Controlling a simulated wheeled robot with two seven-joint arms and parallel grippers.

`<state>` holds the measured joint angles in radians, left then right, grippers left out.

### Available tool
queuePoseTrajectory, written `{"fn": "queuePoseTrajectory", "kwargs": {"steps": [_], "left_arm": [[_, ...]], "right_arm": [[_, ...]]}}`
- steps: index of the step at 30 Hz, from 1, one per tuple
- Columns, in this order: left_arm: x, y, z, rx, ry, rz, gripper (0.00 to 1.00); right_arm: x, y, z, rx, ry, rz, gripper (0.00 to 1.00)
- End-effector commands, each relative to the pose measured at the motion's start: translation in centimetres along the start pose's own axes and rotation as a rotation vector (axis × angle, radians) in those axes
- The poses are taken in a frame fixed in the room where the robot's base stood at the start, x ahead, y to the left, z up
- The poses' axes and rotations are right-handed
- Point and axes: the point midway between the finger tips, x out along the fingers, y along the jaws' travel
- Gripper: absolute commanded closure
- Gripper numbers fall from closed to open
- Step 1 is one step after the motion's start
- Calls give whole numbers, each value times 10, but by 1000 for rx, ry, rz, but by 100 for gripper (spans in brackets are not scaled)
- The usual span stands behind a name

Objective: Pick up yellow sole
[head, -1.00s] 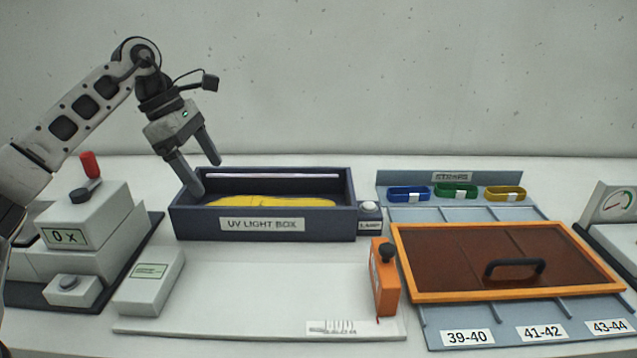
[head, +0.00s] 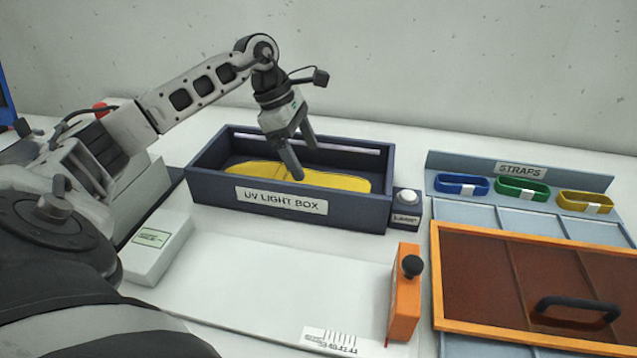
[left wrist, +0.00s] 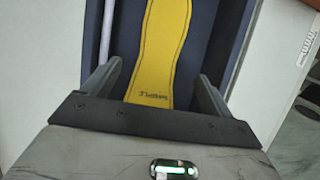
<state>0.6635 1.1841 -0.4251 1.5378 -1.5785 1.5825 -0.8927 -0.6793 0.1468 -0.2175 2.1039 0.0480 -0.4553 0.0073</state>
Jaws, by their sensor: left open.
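The yellow sole (head: 345,182) lies flat inside the dark blue UV light box (head: 225,188). In the left wrist view the sole (left wrist: 163,50) runs lengthwise away from my gripper, with small lettering at its near end. My left gripper (head: 303,162) is open and points down over the box, its fingers above the middle of the sole. In the left wrist view its fingers (left wrist: 155,85) stand apart on both sides of the sole's near end, and nothing is between them in their grip. My right gripper is not in view.
A lamp button box (head: 406,203) stands against the box's right side. An orange block with a black knob (head: 404,300) stands on the white board (head: 270,285). An orange-framed lid (head: 480,318) and a straps rack (head: 470,165) are at right. The light box walls surround the sole.

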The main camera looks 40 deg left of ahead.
Motion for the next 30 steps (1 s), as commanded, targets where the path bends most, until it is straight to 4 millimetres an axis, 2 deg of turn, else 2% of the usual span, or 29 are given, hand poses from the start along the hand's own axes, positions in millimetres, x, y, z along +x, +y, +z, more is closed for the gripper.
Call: {"fn": "queuePoseTrajectory", "kwargs": {"steps": [7, 15, 22, 23, 28, 30], "left_arm": [[15, 0, 0, 0, 1, -2, 14], [53, 1, 0, 0, -1, -1, 14], [56, 2, -1, 1, 0, 1, 14], [56, 2, -1, 0, 0, 1, 20], [56, 2, -1, 0, 0, 1, 67], [56, 2, 0, 1, -1, 3, 69]], "right_arm": [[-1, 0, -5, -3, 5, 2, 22], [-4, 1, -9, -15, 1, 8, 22], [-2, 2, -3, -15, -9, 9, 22], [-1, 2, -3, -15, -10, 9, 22], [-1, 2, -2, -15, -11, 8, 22], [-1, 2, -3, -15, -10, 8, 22]]}}
